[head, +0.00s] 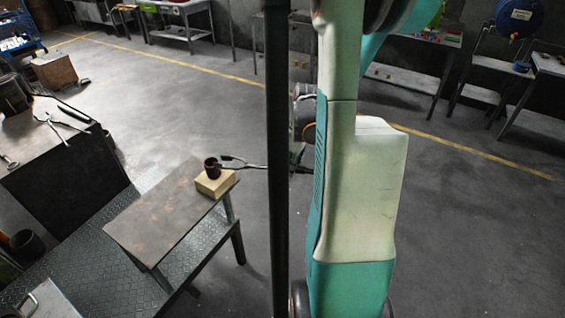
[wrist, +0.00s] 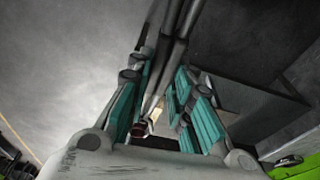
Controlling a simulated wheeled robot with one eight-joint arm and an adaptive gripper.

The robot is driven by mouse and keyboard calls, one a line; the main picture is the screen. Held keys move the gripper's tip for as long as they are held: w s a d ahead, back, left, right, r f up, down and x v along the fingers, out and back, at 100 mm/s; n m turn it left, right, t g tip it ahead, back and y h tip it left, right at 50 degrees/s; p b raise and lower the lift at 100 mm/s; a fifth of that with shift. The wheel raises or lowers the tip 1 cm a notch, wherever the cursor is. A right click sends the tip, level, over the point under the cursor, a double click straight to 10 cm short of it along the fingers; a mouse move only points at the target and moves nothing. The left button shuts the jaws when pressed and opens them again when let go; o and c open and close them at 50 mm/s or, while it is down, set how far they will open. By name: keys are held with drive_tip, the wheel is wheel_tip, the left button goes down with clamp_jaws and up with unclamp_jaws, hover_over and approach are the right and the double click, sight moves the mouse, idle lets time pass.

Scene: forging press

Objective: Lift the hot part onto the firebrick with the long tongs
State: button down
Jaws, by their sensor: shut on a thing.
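The hot part (head: 211,168) is a small dark red, cup-like piece, upright at the top of the pale firebrick (head: 214,187). I cannot tell whether it rests fully on the brick. The long tongs (head: 246,165) reach in from the right, with their tips at the part; whether they still pinch it is unclear. In the wrist view my gripper (wrist: 161,88) is shut on the tongs (wrist: 168,55), whose dark rods run between its teal fingers. The reddish part (wrist: 139,130) shows small beyond.
The firebrick sits at the far right corner of a worn steel table (head: 160,220). A checkered floor plate (head: 85,265) lies under and left of it. A dark block with tools (head: 65,165) stands at the left. The floor behind the table is open; workbenches line the back.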

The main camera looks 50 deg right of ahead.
drive_tip(key=s+d+r, duration=0.1)
drive_tip(key=s, duration=1)
drive_tip(key=shift+d+r, duration=0.2)
drive_tip(key=shift+d, duration=0.15)
drive_tip(key=shift+s, duration=0.1)
